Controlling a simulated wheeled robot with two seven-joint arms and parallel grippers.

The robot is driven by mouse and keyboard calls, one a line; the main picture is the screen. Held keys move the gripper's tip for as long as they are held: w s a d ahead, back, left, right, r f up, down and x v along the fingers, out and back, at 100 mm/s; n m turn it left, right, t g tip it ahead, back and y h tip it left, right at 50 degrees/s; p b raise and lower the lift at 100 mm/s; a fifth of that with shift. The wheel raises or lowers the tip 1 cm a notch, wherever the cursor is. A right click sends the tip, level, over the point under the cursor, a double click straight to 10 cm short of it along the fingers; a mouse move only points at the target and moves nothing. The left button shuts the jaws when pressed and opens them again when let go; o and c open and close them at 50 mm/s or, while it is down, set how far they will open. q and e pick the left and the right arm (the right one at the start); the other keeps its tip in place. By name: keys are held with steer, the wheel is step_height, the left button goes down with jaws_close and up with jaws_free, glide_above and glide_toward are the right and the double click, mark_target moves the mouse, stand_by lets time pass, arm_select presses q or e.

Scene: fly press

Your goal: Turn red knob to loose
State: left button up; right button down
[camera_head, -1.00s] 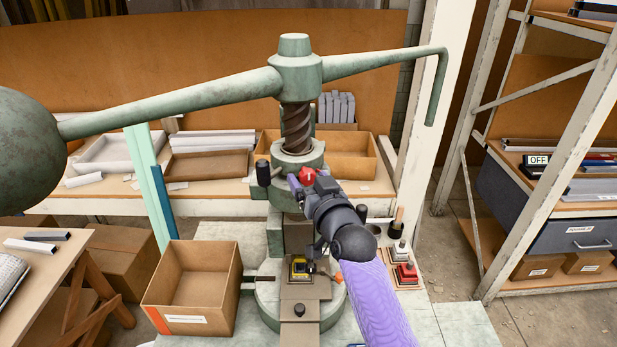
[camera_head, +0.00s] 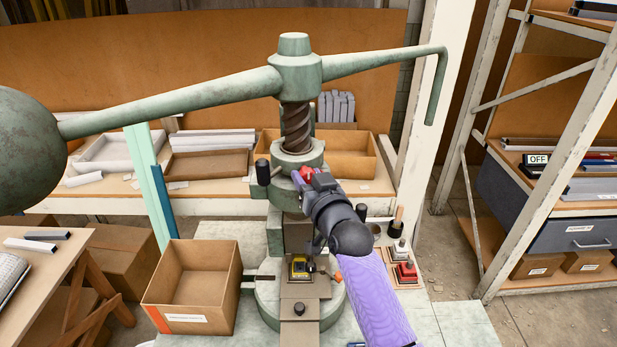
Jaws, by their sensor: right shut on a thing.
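The red knob (camera_head: 307,172) sits on the front of the green fly press (camera_head: 297,158), just below its threaded screw. Only a small part of the knob shows. My right gripper (camera_head: 302,178) is shut on it, with the dark gripper body and purple arm reaching up from the lower right and hiding much of the knob. The knob's marking cannot be read. My left gripper is not in view.
The press's long handle (camera_head: 180,105) with a large ball spans the upper left. An open cardboard box (camera_head: 190,318) stands left of the press base. A white post (camera_head: 432,100) rises at right.

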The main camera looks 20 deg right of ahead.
steer(key=n+p, duration=0.2)
steer(key=n, duration=0.2)
steer(key=shift+r, duration=0.15)
steer(key=n+p, duration=0.2)
steer(key=n, duration=0.2)
steer(key=shift+g, duration=0.4)
steer(key=n+h+p, duration=0.1)
steer(key=n, duration=0.3)
steer(key=n+p, duration=0.1)
steer(key=n, duration=0.3)
steer(key=shift+g+h, duration=0.3)
steer(key=shift+h, duration=0.1)
steer(key=shift+n, duration=0.4)
steer(key=shift+c, duration=1.4)
jaws_free()
